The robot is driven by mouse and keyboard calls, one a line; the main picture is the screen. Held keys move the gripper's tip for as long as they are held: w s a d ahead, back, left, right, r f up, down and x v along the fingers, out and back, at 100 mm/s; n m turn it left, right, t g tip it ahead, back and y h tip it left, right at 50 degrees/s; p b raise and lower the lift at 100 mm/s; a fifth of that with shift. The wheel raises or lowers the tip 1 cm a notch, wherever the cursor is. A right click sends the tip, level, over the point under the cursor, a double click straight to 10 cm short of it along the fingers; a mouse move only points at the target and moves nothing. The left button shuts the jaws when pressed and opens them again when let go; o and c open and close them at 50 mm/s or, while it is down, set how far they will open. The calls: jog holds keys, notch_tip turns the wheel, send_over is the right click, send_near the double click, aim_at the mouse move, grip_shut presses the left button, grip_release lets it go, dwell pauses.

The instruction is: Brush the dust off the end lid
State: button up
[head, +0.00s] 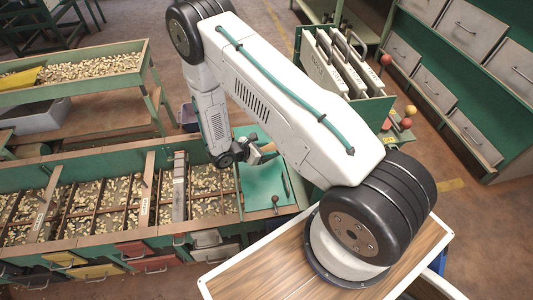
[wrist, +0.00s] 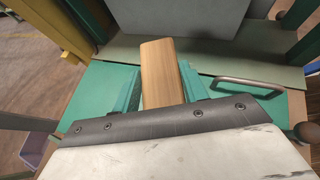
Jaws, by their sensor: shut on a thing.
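The end lid (head: 262,183) is a flat green panel at the right end of the hopper row, with a metal handle and a dark knob. In the wrist view the green lid (wrist: 88,104) shows behind my gripper, with its metal handle (wrist: 245,84) at right. My gripper (wrist: 160,88) has green fingers shut on the wooden handle (wrist: 160,70) of a tool. The tool has a dark riveted bar (wrist: 165,122) and a broad pale, marbled part (wrist: 190,158). In the head view my gripper (head: 254,151) is over the lid's far part. Dust and any contact cannot be made out.
Open hoppers of nuts (head: 100,205) lie left of the lid, with coloured drawers (head: 95,271) below. A rack of upright grey lids (head: 330,60) and a cabinet of grey drawers (head: 470,60) stand at right. A brown ball knob (wrist: 307,131) is near the lid's right side.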

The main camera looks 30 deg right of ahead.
jog(key=shift+r, duration=1.5)
